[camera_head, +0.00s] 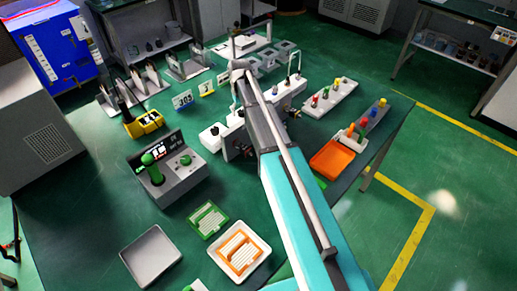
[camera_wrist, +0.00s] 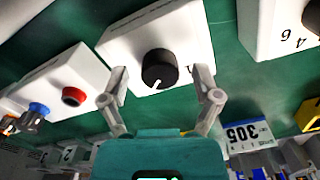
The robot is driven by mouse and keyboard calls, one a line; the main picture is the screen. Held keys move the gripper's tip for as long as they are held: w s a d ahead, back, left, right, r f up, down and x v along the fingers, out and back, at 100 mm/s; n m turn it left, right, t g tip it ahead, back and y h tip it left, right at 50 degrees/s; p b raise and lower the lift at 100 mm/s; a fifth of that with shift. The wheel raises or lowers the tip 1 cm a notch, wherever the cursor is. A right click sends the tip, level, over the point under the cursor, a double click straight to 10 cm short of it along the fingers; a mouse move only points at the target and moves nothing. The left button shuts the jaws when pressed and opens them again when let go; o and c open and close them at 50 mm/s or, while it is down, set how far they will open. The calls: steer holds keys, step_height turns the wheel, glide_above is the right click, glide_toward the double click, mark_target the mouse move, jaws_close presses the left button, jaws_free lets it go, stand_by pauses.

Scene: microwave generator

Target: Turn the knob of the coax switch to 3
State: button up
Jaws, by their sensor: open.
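In the wrist view a black round knob (camera_wrist: 159,69) with a white pointer line sits on a white box (camera_wrist: 125,42). The pointer line points down and to the left in the picture. My gripper (camera_wrist: 161,77) is open, with one finger on each side of the knob and a gap at both sides. I cannot tell how far the fingertips are above the box. In the head view my arm hides most of the gripper.
A second white box (camera_wrist: 262,22) with numbers and a black knob stands to the right. A box with a red button (camera_wrist: 74,96) stands to the left. A 305 card (camera_wrist: 248,136) and a yellow block (camera_wrist: 311,116) are close by. Green table shows between the boxes.

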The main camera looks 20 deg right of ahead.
mark_target(242, 111)
steer(key=n, duration=1)
steer(key=shift+d+n, duration=0.1)
steer(key=shift+n, duration=0.3)
steer(key=shift+r+p, duration=0.4)
step_height(242, 111, up, 13)
steer(key=p, duration=1.3)
steer(key=s+f+m+b, duration=0.4)
steer(key=s+m, duration=0.2)
steer(key=s, duration=0.7)
steer(key=s+f+m+b, duration=0.4)
steer(key=s+m, duration=0.2)
steer(key=s, duration=0.7)
steer(key=shift+s+a+m, duration=0.15)
steer(key=shift+a+m, duration=0.15)
steer(key=shift+a, duration=0.15)
steer(key=shift+f, duration=0.1)
